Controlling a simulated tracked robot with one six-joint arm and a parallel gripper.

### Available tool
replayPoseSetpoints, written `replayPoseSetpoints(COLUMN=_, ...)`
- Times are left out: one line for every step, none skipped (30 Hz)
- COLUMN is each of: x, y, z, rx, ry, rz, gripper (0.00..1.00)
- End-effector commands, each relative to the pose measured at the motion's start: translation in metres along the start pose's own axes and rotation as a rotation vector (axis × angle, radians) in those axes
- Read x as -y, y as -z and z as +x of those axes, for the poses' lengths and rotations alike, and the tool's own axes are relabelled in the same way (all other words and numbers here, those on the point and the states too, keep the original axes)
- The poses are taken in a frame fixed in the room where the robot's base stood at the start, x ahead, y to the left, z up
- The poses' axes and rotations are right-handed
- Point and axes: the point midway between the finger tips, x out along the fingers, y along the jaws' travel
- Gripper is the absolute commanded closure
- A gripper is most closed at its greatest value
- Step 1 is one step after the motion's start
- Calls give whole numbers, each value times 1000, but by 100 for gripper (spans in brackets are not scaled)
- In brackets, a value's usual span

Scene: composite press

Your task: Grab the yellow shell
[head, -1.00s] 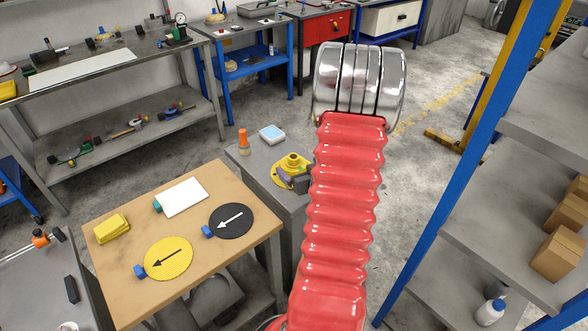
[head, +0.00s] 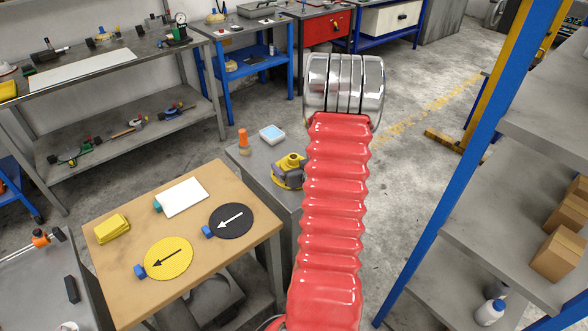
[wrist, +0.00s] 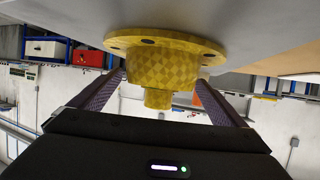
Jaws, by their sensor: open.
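The yellow shell (head: 291,161), a round flanged part with a narrower hub, stands on the grey cabinet top. In the wrist view the shell (wrist: 155,60) appears upside down, with holes in its flange and the hub pointing down in the picture. My gripper (wrist: 160,82) is open, with one dark finger on each side of the hub. I cannot tell whether either finger touches it. In the head view my gripper (head: 287,178) is a small dark shape at the shell, partly hidden by my red arm sleeve.
A wooden table (head: 200,268) with a yellow disc (head: 168,259), a black disc (head: 231,221) and a yellow box (head: 112,228) stands in front-left. Blue-framed shelving (head: 480,130) rises at right.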

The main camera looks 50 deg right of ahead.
Motion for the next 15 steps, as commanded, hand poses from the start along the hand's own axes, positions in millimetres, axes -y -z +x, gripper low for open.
replayPoseSetpoints(x=0, y=0, z=0, rx=0, ry=0, rz=0, gripper=5)
replayPoseSetpoints(x=0, y=0, z=0, rx=0, ry=0, rz=0, gripper=5)
replayPoseSetpoints(x=0, y=0, z=0, rx=0, ry=0, rz=0, gripper=5)
replayPoseSetpoints(x=0, y=0, z=0, rx=0, ry=0, rz=0, gripper=5)
replayPoseSetpoints(x=0, y=0, z=0, rx=0, ry=0, rz=0, gripper=5)
replayPoseSetpoints(x=0, y=0, z=0, rx=0, ry=0, rz=0, gripper=5)
replayPoseSetpoints(x=0, y=0, z=0, rx=0, ry=0, rz=0, gripper=5)
replayPoseSetpoints(x=0, y=0, z=0, rx=0, ry=0, rz=0, gripper=5)
replayPoseSetpoints(x=0, y=0, z=0, rx=0, ry=0, rz=0, gripper=8)
replayPoseSetpoints(x=0, y=0, z=0, rx=0, ry=0, rz=0, gripper=10)
replayPoseSetpoints(x=0, y=0, z=0, rx=0, ry=0, rz=0, gripper=12)
replayPoseSetpoints(x=0, y=0, z=0, rx=0, ry=0, rz=0, gripper=15)
replayPoseSetpoints(x=0, y=0, z=0, rx=0, ry=0, rz=0, gripper=17)
replayPoseSetpoints(x=0, y=0, z=0, rx=0, ry=0, rz=0, gripper=19)
replayPoseSetpoints(x=0, y=0, z=0, rx=0, ry=0, rz=0, gripper=22)
